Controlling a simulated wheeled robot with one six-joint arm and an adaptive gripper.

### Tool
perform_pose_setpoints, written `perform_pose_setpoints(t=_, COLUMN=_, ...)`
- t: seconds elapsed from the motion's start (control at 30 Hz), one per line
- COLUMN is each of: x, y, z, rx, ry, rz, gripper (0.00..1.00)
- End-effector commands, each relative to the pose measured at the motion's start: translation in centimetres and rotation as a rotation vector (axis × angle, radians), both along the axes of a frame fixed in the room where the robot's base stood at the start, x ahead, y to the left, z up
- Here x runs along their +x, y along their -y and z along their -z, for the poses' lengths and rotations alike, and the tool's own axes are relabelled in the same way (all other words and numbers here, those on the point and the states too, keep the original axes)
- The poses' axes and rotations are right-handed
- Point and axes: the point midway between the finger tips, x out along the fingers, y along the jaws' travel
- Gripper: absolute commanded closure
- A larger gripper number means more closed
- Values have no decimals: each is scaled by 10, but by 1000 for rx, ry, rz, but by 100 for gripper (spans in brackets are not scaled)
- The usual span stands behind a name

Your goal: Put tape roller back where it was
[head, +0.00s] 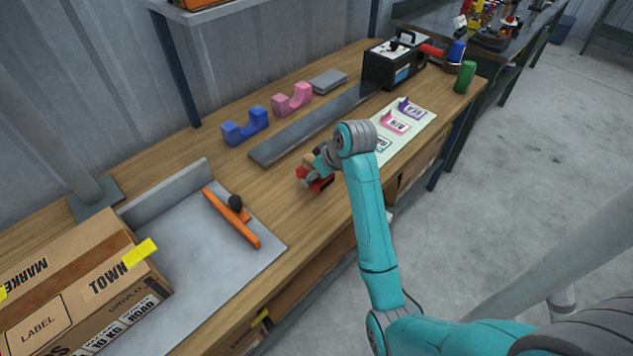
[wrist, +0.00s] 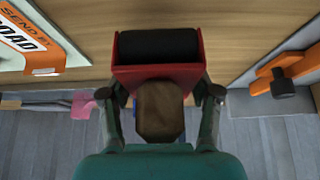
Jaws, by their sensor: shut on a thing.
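The tape roller has a red frame with a black roller and a brown handle. In the wrist view the tape roller (wrist: 157,72) is between the fingers of my gripper (wrist: 162,97), which is shut on its brown handle. In the head view the red of the roller (head: 318,184) shows at my gripper (head: 314,170), near the front edge of the bench. I cannot tell whether the roller touches the wood. A blue cradle (head: 244,130) and a pink cradle (head: 291,103) stand empty toward the back of the bench.
A long grey strip (head: 285,144) lies behind my gripper. To the left are a grey plate (head: 200,270) with an orange bar (head: 243,226) and a cardboard box (head: 75,285). To the right are a stencil mat (head: 420,119), a black machine (head: 390,65) and a green cylinder (head: 464,78).

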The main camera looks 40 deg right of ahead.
Motion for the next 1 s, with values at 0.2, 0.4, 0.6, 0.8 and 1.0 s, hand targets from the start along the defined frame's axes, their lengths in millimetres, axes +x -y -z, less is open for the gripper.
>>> perform_pose_setpoints(t=0.2, x=-1, y=0, z=22, rx=1, ry=-2, rz=-1, gripper=89)
perform_pose_setpoints(t=0.4, x=0, y=0, z=39, rx=0, ry=0, rz=0, gripper=89)
perform_pose_setpoints(t=0.6, x=0, y=0, z=38, rx=0, ry=1, rz=-1, gripper=89)
perform_pose_setpoints(t=0.8, x=0, y=0, z=40, rx=0, ry=1, rz=0, gripper=18)
perform_pose_setpoints(t=1.0, x=0, y=0, z=40, rx=0, ry=0, rz=0, gripper=13)
